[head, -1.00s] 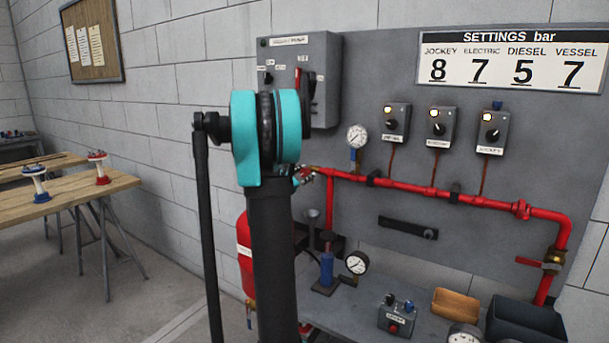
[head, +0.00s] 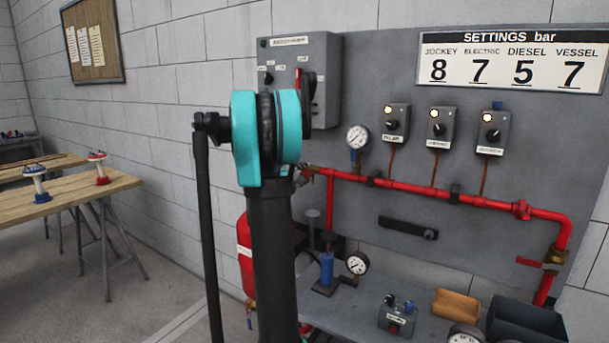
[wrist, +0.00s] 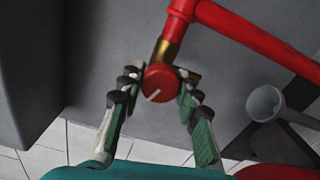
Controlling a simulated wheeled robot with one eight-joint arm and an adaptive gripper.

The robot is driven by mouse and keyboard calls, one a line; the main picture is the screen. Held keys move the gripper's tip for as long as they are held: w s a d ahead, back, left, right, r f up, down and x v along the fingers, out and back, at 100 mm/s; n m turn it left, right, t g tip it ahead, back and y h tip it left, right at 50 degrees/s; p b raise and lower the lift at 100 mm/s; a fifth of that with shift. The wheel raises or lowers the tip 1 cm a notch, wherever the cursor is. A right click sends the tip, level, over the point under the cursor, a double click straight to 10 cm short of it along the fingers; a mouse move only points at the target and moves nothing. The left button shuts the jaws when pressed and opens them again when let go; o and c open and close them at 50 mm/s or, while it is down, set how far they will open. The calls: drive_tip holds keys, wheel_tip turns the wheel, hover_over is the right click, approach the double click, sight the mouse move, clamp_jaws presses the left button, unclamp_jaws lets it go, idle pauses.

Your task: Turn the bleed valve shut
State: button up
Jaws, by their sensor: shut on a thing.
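The bleed valve's round red knob (wrist: 158,83) has a white pointer line and sits below a brass fitting (wrist: 166,50) on the red pipe. In the wrist view its line slants down to the left. My gripper (wrist: 157,88) has one finger on each side of the knob and is shut on it. In the head view my gripper (head: 304,176) shows only in part at the left end of the red pipe. My arm hides the knob there.
The red pipe (head: 405,187) runs along the grey panel, with a gauge (head: 358,137) above it. A grey control box (head: 318,75) is close above my gripper. A grey funnel (wrist: 265,103) stands right of the knob. The bench (head: 355,320) below holds several items.

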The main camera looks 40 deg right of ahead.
drive_tip(key=m, duration=0.7)
drive_tip(key=shift+w+a+r, duration=0.1)
drive_tip(key=shift+w, duration=0.1)
drive_tip(key=m, duration=0.6)
drive_tip(key=shift+s+m, duration=0.15)
drive_tip(key=shift+m, duration=0.15)
drive_tip(key=o, duration=1.2)
drive_tip(key=shift+c, duration=0.2)
drive_tip(key=v, duration=1.2)
